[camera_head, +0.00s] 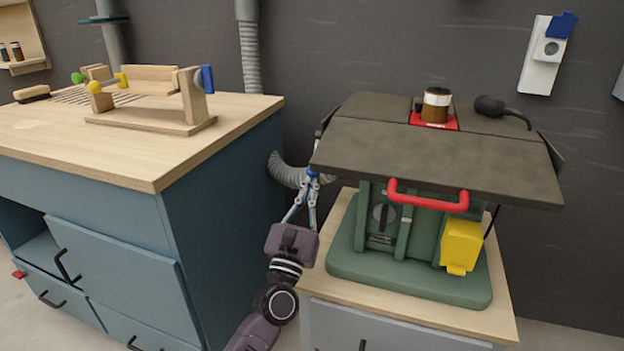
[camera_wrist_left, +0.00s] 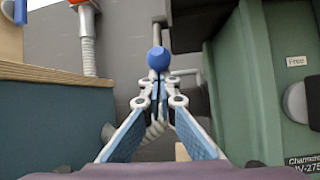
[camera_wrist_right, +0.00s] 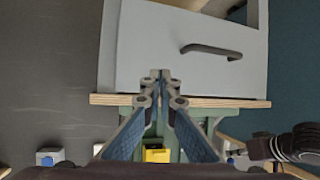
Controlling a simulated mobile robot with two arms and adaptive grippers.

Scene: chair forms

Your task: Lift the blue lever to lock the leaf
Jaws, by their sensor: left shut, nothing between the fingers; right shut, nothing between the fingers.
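The blue lever's round knob (camera_wrist_left: 158,58) shows in the left wrist view, right at the tips of my left gripper (camera_wrist_left: 160,82). In the head view a small blue part (camera_head: 312,172) shows at the left edge of the dark tabletop. My left gripper (camera_head: 313,180) is there, pointing up, shut and empty. I cannot tell whether its tips touch the knob. The dark leaf (camera_head: 430,160) lies about level along the front of the green machine (camera_head: 400,270). My right gripper (camera_wrist_right: 160,78) is shut and empty, seen only in its wrist view, before a grey cabinet.
A blue workbench (camera_head: 220,200) with a wooden top stands left of my left arm, leaving a narrow gap. A red handle (camera_head: 428,196) and a yellow box (camera_head: 461,246) are on the machine's front. A jar (camera_head: 435,106) stands on top.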

